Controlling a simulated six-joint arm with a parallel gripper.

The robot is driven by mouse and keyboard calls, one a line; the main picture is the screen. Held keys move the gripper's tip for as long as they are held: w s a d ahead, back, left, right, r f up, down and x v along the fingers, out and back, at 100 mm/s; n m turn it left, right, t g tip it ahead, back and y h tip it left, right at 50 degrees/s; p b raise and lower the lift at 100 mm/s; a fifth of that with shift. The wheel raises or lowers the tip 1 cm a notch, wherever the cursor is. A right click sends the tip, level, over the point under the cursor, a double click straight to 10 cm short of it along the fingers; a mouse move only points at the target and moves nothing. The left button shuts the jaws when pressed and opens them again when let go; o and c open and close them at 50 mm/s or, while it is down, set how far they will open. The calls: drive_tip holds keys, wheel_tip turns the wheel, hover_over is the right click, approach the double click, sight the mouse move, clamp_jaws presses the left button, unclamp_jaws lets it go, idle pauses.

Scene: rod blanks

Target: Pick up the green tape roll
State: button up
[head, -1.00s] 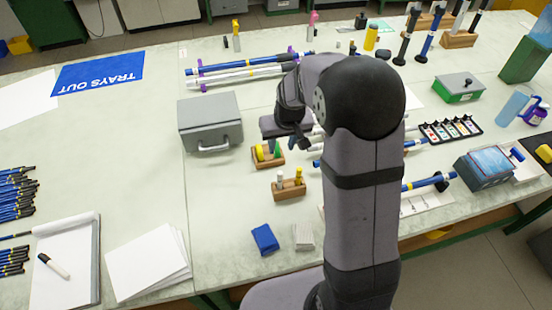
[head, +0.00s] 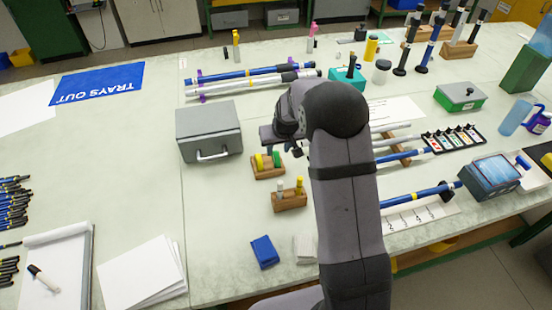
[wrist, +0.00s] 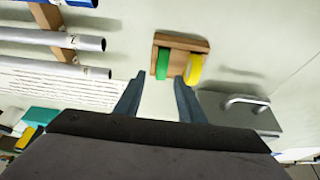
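The green tape roll (wrist: 162,63) stands on edge in a small wooden holder (wrist: 178,41), beside a yellow tape roll (wrist: 194,68). In the head view the green roll (head: 276,158) shows at the right of the holder, close to my gripper. In the wrist view my gripper (wrist: 159,82) is open, with nothing between its fingers. The green roll lies just beyond the fingertips, roughly in line with the gap. The right fingertip appears near the lower end of the yellow roll; I cannot tell whether they touch.
A grey lidded box (head: 209,133) stands left of the holder. A second wooden holder (head: 289,200) with yellow and grey pieces is in front. Grey tubes (wrist: 60,67) lie on the left in the wrist view. Bare table lies left of the grey box.

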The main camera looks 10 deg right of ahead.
sight(276, 153)
drive_tip(key=shift+f, duration=0.1)
drive_tip(key=shift+p+x, duration=1.2)
drive_tip(key=shift+x, duration=1.3)
drive_tip(key=shift+a, duration=0.1)
clamp_jaws()
